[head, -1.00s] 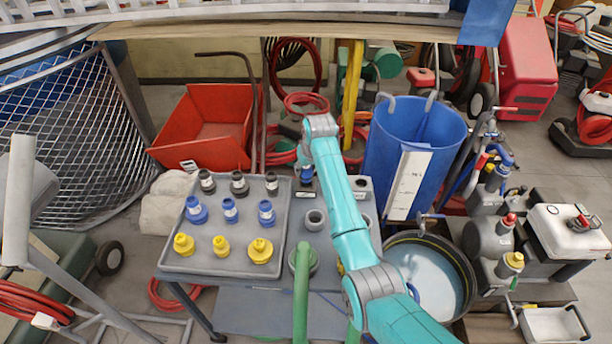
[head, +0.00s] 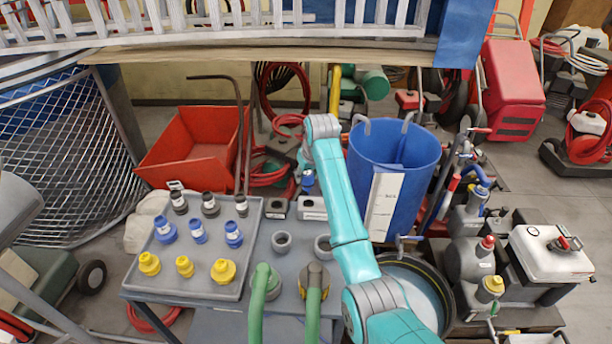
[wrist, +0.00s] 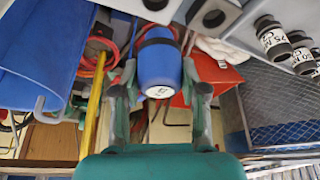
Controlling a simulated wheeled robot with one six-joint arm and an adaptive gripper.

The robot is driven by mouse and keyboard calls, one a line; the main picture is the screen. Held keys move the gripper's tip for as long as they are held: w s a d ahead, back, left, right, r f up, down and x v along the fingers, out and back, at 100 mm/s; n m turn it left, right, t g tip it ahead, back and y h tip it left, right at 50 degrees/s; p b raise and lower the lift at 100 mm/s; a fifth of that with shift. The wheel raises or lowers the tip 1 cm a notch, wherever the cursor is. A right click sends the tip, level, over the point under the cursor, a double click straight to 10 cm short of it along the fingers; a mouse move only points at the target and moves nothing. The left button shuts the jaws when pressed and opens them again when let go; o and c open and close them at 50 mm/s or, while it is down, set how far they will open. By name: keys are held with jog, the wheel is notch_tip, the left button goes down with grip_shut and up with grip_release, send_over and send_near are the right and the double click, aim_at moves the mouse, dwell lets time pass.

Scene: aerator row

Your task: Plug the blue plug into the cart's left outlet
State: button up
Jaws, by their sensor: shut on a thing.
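My gripper (wrist: 160,95) is shut on a blue plug (wrist: 160,62), which sits between its fingers with a dark band around it. The plug also shows in the head view (head: 308,180), in the air just behind the cart's back edge. The grey cart (head: 290,262) has two block outlets along that edge: the left outlet (head: 277,207) and the right outlet (head: 312,207). In the head view the plug appears above the right one. The wrist view shows the left outlet's dark round hole (wrist: 213,17). My gripper's fingers are largely hidden in the head view.
A grey tray (head: 255,222) on the cart holds several black, blue and yellow plugs. Two grey ring sockets (head: 282,242) and green hoses (head: 262,290) stand on the cart. A blue bin (head: 425,160) is close on the right; a red tub (head: 190,150) stands behind left.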

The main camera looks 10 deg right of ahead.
jog(key=shift+d+f, duration=0.3)
jog(key=shift+f, duration=2)
jog(key=shift+f, duration=2.25)
jog(key=o, duration=1.3)
jog(key=shift+c, duration=0.2)
jog(key=v, duration=1.2)
